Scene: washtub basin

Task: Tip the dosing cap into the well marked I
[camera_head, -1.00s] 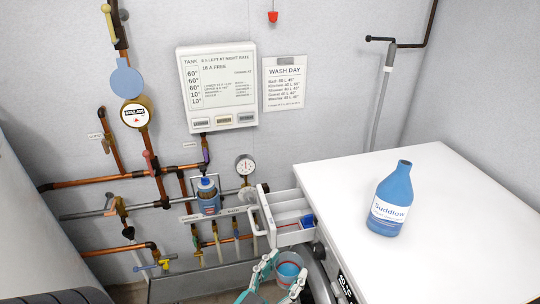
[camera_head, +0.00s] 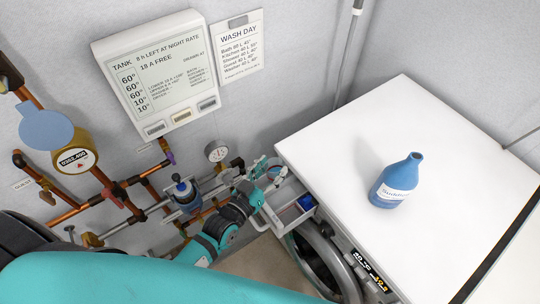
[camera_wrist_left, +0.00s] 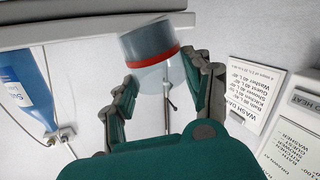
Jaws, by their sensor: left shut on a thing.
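The dosing cap (camera_wrist_left: 150,45) is a clear cup with a red band, between the fingers of my left gripper (camera_wrist_left: 160,85) in the left wrist view, which is upside down. It looks grey-blue up to the band and clear beyond it, and is tilted slightly. In the head view my left gripper (camera_head: 267,173) is shut on the cap at the back of the open white drawer (camera_head: 270,215). The drawer has several wells, one with a blue insert (camera_head: 305,203). I cannot read any well mark; the gripper hides part of the drawer. My right gripper is out of view.
The blue bottle (camera_head: 397,181) stands on the white worktop (camera_head: 350,130), right of the drawer. The washer door (camera_head: 325,262) is below the drawer.

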